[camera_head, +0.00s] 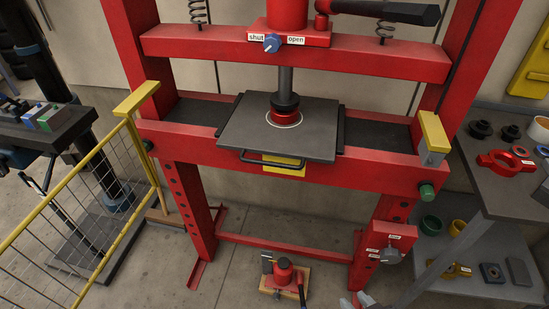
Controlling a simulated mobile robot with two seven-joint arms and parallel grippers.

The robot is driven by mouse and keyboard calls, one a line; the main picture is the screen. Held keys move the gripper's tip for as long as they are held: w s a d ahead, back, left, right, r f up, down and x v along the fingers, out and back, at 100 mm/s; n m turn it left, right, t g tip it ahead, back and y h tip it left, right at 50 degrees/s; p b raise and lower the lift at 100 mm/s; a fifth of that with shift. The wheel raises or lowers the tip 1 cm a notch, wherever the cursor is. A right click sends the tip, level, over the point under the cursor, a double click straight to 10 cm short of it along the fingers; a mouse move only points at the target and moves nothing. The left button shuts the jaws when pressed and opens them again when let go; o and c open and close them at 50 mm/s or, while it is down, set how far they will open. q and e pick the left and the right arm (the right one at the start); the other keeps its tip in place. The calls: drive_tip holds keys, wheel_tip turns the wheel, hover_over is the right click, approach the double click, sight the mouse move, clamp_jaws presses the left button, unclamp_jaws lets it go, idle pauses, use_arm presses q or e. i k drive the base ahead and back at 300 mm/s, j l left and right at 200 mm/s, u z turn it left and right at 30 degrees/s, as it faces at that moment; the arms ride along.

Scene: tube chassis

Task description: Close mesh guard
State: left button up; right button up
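The mesh guard (88,178) is a yellow frame with thin wire mesh at the left. It stands swung out from the left post of the red press (300,165), so the front of the press is uncovered. A yellow block (433,132) with a grey piece under it sits on the right post. My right gripper (357,301) shows only as two pale fingertips at the bottom edge, apart from each other with nothing seen between them. It is low, in front of the press and far from the guard. My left gripper is not in view.
A grey plate (245,128) with a handle lies on the press bed under the ram. A red jack (285,272) stands on the floor below. A grey shelf (510,195) with parts stands at the right. A dark bench (45,135) is behind the guard.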

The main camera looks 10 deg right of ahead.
sight(23, 225)
drive_tip(key=k+j+u, duration=0.1)
drive_tip(key=u, duration=0.25)
drive_tip(key=j+u, duration=0.15)
drive_tip(key=u, duration=0.2)
drive_tip(key=k+j+u, duration=0.1)
drive_tip(key=u, duration=0.25)
drive_tip(key=j+z, duration=0.25)
drive_tip(key=j, duration=0.55)
drive_tip(key=j+z, duration=0.4)
drive_tip(key=j, duration=0.35)
drive_tip(key=j+z, duration=0.6)
drive_tip(key=z, duration=0.15)
drive_tip(key=j+z, duration=0.15)
drive_tip(key=z, duration=0.2)
drive_tip(key=j+z, duration=0.15)
drive_tip(key=z, duration=0.15)
drive_tip(key=j+z, duration=0.15)
drive_tip(key=z, duration=0.2)
drive_tip(key=i+j+u, duration=0.2)
drive_tip(key=j, duration=0.45)
drive_tip(key=k, duration=0.1)
